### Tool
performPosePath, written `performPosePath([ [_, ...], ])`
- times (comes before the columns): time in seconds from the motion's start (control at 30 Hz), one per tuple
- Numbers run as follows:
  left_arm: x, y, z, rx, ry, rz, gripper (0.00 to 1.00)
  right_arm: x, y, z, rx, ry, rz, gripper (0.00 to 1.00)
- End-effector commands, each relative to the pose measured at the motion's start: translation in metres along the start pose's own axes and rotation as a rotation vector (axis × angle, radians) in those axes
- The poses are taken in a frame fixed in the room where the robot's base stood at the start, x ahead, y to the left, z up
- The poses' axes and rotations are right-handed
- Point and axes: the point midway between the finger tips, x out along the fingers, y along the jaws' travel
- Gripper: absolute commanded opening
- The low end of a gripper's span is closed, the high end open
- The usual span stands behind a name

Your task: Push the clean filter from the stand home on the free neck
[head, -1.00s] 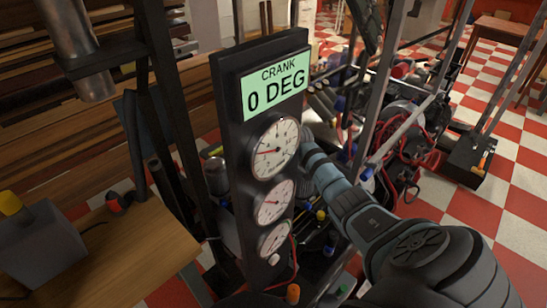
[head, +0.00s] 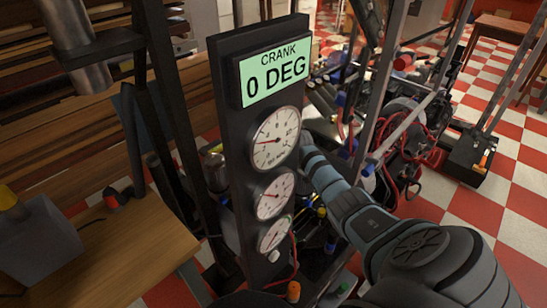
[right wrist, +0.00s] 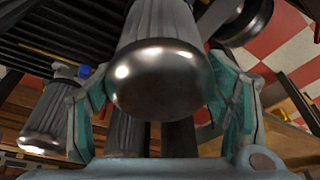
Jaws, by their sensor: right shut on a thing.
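In the right wrist view, my right gripper (right wrist: 160,85) has its two teal fingers on either side of a grey ribbed canister, the filter (right wrist: 155,75). It is shut on the filter, whose shiny rounded end faces the camera. The filter's far end is out of the picture, so I cannot tell whether it touches a neck. In the head view, my right arm reaches behind the gauge panel (head: 262,160), which hides the gripper and filter. My left gripper is not in view. The free neck cannot be made out.
A similar ribbed canister (right wrist: 50,115) is at the left in the wrist view, and a shiny rounded one (right wrist: 240,18) is at top right. In the head view, the panel's display (head: 275,78) reads CRANK 0 DEG. Dark frame posts and red cables crowd the arm.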

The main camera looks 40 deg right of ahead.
Motion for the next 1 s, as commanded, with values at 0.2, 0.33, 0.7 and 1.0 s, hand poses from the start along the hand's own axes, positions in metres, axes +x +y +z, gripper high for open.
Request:
performPosePath([
  [0.2, 0.000, 0.003, 0.000, -0.001, 0.000, 0.004, 0.91, 0.000, 0.000, 0.000, 0.000, 0.000, 0.000, 0.90],
  [0.33, 0.000, 0.004, 0.000, -0.002, 0.000, 0.005, 0.91, 0.000, 0.000, 0.000, 0.000, 0.000, 0.000, 0.94],
  [0.7, 0.000, 0.001, 0.001, -0.001, -0.001, 0.001, 0.91, -0.017, 0.002, 0.000, 0.000, 0.002, 0.005, 0.94],
  [1.0, 0.000, 0.002, 0.000, -0.001, 0.000, 0.002, 0.91, -0.097, 0.001, 0.000, -0.002, -0.001, 0.004, 0.94],
])
